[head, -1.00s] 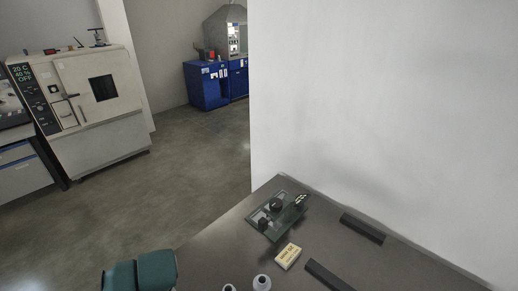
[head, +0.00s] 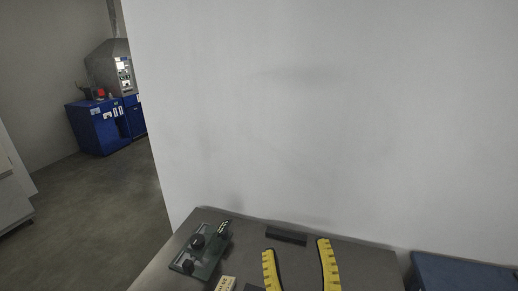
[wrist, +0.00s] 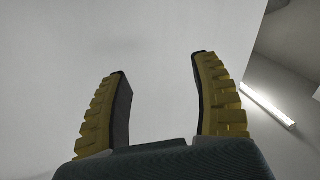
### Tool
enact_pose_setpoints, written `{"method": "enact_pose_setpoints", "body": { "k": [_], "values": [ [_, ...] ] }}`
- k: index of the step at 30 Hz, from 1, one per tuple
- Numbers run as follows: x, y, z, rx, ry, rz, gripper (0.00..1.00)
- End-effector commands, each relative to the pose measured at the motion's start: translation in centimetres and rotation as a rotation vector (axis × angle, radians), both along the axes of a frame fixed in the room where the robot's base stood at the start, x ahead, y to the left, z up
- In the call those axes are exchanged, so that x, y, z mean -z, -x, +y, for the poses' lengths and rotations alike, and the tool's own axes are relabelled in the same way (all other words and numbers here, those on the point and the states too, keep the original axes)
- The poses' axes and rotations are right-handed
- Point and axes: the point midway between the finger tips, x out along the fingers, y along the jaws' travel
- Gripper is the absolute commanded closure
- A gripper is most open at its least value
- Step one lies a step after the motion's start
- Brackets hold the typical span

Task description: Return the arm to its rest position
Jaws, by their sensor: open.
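My gripper (head: 299,268) shows at the bottom of the head view, its two yellow ridged fingers spread apart with nothing between them. It appears in front of the grey table (head: 368,261). In the wrist view my gripper (wrist: 160,98) is also open and empty, its fingers pointing up against a pale wall. The rest of my arm is out of the head view.
A dark green device with black knobs (head: 200,249) sits on the table's left part. A cream box (head: 226,284) and a dark bar (head: 286,237) lie near it. A blue case (head: 460,274) is at the lower right. A white wall (head: 330,120) rises behind. Blue cabinets (head: 98,127) stand far left.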

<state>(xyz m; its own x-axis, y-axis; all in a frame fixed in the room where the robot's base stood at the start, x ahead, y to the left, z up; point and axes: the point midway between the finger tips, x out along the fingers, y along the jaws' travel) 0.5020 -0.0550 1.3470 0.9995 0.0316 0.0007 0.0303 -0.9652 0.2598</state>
Motion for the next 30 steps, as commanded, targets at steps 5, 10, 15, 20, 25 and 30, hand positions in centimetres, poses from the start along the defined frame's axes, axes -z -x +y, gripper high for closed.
{"method": "enact_pose_setpoints", "body": {
  "k": [5,10,15,20,25,30],
  "values": [
    [-8.9,6.9,-1.1,0.024,-0.172,-0.333,0.36],
    [-16.3,6.9,-1.2,0.009,-0.260,-0.363,0.36],
    [-23.1,6.8,-1.2,0.008,-0.264,-0.361,0.36],
    [-29.5,6.8,-1.2,0.007,-0.268,-0.359,0.36],
    [-32.5,6.7,-1.2,0.006,-0.271,-0.357,0.36],
    [-32.3,6.7,-1.2,0.006,-0.272,-0.357,0.36]
  ]
}}
